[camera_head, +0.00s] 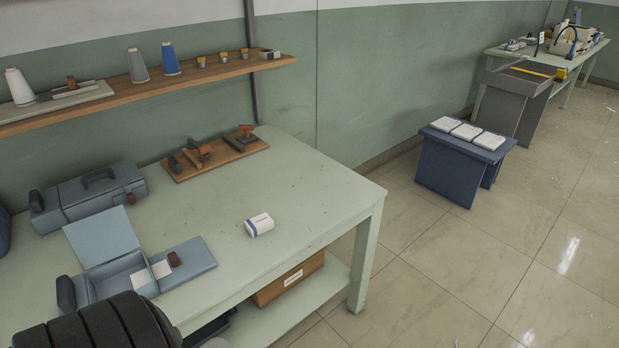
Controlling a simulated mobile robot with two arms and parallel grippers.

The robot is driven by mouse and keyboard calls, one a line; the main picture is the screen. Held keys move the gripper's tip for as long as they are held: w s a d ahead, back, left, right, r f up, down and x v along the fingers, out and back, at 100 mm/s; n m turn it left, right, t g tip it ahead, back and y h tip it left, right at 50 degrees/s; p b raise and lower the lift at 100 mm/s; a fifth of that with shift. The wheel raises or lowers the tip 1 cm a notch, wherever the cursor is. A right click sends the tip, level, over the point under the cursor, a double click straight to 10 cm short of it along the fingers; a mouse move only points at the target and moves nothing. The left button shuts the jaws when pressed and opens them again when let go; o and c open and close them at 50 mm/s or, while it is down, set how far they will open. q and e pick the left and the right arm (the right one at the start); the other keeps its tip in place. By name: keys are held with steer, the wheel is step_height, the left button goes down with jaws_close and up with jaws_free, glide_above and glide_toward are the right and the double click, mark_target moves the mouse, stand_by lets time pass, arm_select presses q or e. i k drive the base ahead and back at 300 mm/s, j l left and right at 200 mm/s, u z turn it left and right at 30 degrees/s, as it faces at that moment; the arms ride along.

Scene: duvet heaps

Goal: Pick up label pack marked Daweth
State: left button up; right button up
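A small white pack with a blue band (259,224) lies on the pale green table (310,180), right of the middle. Its print is too small to read. Three flat white packs lie side by side on a blue stool: left pack (445,124), middle pack (466,131), right pack (488,140). I cannot read any name on them, so I cannot tell which pack is marked Daweth. Neither of my grippers is in view.
An open blue-grey box (188,262) and a closed toolbox (80,200) stand on the table's left. A wooden tray of stamps (185,171) lies behind. The blue stool (450,165) stands apart by the wall. Tiled floor (420,290) is clear at front right.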

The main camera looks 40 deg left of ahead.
mark_target(258, 226)
steer(key=i+u, duration=0.2)
steer(key=i, duration=0.2)
steer(key=i+l+u, duration=0.2)
steer(key=i, duration=0.25)
steer(key=i+l+u, duration=0.2)
steer(key=i, duration=0.2)
